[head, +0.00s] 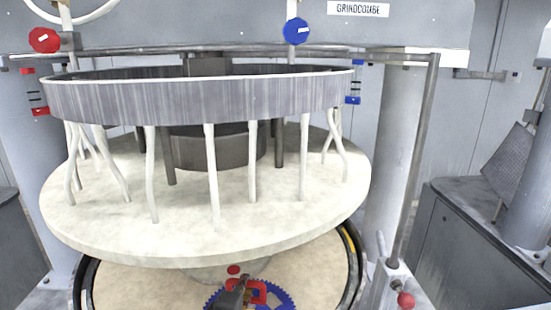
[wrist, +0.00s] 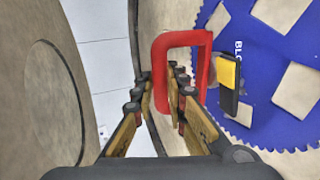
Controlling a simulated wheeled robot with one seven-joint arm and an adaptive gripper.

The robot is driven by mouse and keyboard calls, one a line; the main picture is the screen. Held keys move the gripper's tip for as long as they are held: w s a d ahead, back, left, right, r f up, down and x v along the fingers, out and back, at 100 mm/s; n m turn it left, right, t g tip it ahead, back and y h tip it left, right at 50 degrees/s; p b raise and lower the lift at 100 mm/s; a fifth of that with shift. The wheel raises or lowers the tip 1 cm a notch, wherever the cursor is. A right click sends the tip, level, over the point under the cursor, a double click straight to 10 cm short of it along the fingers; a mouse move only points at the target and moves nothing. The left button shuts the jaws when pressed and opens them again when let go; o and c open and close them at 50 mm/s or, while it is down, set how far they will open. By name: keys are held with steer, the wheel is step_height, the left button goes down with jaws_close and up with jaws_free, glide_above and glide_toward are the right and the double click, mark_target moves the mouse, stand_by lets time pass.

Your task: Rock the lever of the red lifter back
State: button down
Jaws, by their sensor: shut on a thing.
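The red lifter is a red bow-shaped frame (wrist: 160,75) in the wrist view, beside a blue toothed disc (wrist: 282,105). A yellow and black piece (wrist: 229,72) stands right of the bow; I cannot tell if it is the lever. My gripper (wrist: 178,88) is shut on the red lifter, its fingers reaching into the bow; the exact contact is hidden. In the head view the red lifter (head: 260,290) shows small at the bottom, over the blue disc (head: 284,298), with my gripper (head: 242,288) at its left side.
A large pale platen (head: 110,222) with a grey ring (head: 200,102) on bent white legs hangs over the work area. A dark curved rim (head: 352,250) surrounds the lower plate. A post with a red knob (head: 405,300) stands at right. A grey cabinet (head: 465,250) is beyond.

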steer(key=shift+r+p, duration=0.55)
steer(key=shift+r, duration=1.45)
steer(key=shift+r, duration=0.2)
